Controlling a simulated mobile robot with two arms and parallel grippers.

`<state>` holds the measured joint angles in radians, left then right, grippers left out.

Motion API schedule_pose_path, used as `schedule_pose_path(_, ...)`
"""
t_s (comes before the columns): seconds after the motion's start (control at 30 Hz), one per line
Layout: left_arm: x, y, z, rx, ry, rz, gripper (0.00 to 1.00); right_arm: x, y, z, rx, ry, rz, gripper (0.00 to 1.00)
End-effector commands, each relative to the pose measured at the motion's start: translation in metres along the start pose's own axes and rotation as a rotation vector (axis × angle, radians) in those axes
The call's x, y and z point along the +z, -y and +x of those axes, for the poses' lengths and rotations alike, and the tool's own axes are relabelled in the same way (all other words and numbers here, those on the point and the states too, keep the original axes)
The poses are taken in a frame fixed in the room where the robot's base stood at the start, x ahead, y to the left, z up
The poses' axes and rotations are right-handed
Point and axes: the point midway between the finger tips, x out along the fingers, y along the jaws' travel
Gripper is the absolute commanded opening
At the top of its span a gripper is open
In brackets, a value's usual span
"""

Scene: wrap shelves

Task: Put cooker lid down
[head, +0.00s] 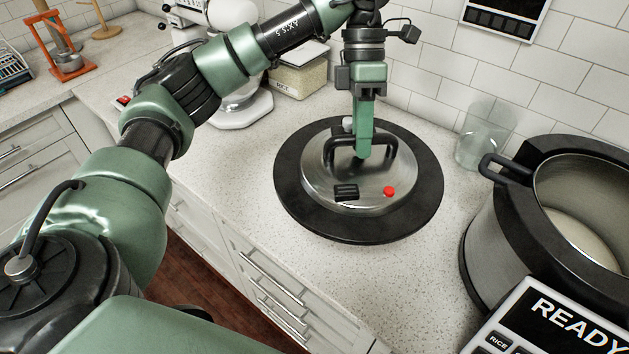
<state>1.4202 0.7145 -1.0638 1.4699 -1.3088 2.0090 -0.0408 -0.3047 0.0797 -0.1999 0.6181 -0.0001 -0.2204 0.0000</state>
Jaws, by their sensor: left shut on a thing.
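The cooker lid (325,180) is a shiny silver dome with a dark rim, a black arched handle, a red button and a small black vent. It is at the middle of the head view, over the counter; its wide dark rim appears to lie on or just above the surface, I cannot tell which. My left gripper (362,155) comes down from above and is shut on the lid's black handle. The open cooker (484,235) stands at the right with its lid off and pale contents inside. My right gripper is not in view.
A clear glass (484,135) stands between lid and cooker, near the tiled wall. A container of grain (299,75) and a white appliance (238,107) stand behind my left arm. A panel reading READY (565,325) is at the lower right. The counter (410,275) in front of the lid is clear.

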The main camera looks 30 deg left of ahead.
Motion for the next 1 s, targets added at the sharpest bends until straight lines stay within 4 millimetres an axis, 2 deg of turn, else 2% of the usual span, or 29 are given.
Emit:
schedule_pose_path(0.03,-0.002,-0.001,-0.009,-0.003,0.047,-0.095,0.0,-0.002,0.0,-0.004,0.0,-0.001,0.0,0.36)
schedule_pose_path(0.37,-0.021,-0.021,-0.058,0.005,0.345,-0.81,0.0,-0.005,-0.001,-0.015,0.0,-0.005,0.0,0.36)
schedule_pose_path(0.7,-0.052,-0.044,-0.104,0.008,0.632,-1.5,0.0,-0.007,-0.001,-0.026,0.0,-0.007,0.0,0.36)
schedule_pose_path(0.83,-0.063,-0.05,-0.116,0.008,0.708,-1.685,0.0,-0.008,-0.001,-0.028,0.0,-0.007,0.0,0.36)
schedule_pose_path(1.0,-0.071,-0.055,-0.123,0.006,0.762,-1.821,0.0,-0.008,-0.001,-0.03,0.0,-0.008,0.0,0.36)
